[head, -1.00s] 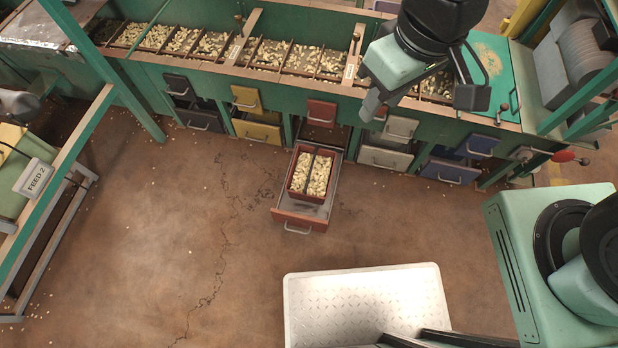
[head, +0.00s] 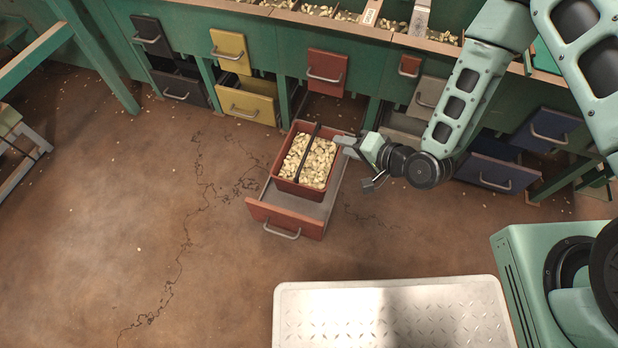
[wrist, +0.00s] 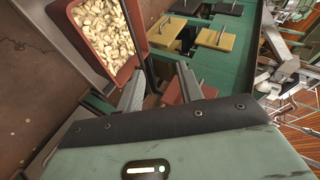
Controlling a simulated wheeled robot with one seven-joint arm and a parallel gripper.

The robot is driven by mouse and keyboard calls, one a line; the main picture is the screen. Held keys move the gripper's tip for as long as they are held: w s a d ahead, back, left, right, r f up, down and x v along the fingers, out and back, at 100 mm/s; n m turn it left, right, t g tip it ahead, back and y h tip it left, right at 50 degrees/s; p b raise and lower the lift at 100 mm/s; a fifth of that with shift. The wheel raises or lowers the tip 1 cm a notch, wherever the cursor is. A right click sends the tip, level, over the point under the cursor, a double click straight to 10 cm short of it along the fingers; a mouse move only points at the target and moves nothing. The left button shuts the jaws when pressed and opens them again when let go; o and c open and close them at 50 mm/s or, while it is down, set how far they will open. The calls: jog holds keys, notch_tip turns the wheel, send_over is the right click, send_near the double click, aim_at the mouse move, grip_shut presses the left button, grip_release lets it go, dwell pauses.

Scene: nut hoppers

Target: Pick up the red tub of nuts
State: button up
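The red tub of nuts (head: 308,160) sits upright in an open red-fronted drawer (head: 286,215), with a dark divider bar (head: 299,152) running along its middle. Pale nuts fill both sides. My gripper (head: 352,155) is just right of the tub, its upper finger close to the tub's right rim; I cannot tell whether it touches. In the wrist view the tub (wrist: 108,40) is at the upper left, partly cut off by the frame. My gripper (wrist: 160,74) shows there with its two fingers spread, and no part of the tub is clearly between them.
Green hopper bench stands behind, with yellow (head: 246,103), black (head: 180,90) and blue (head: 500,165) drawers partly open. A red flap (head: 327,72) hangs above the tub's drawer. A silver tread-plate deck (head: 395,315) is in front. The floor left of the drawer is clear.

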aim_at(310, 147)
notch_tip(310, 147, down, 9)
jog(key=s+d+m+t+b, duration=0.2)
jog(key=m+b, duration=0.2)
jog(key=shift+t, duration=0.3)
jog(key=b+x, duration=0.5)
jog(key=x, duration=0.3)
jog(key=b+x, duration=0.5)
jog(key=x, duration=0.4)
jog(key=shift+s+a+b, duration=0.25)
jog(key=shift+a+b, duration=0.05)
jog(key=shift+b, duration=0.05)
jog(key=shift+w+a, duration=0.15)
jog(key=shift+w, duration=0.05)
jog(key=shift+r, duration=0.15)
grip_shut()
jog(key=shift+r, duration=0.1)
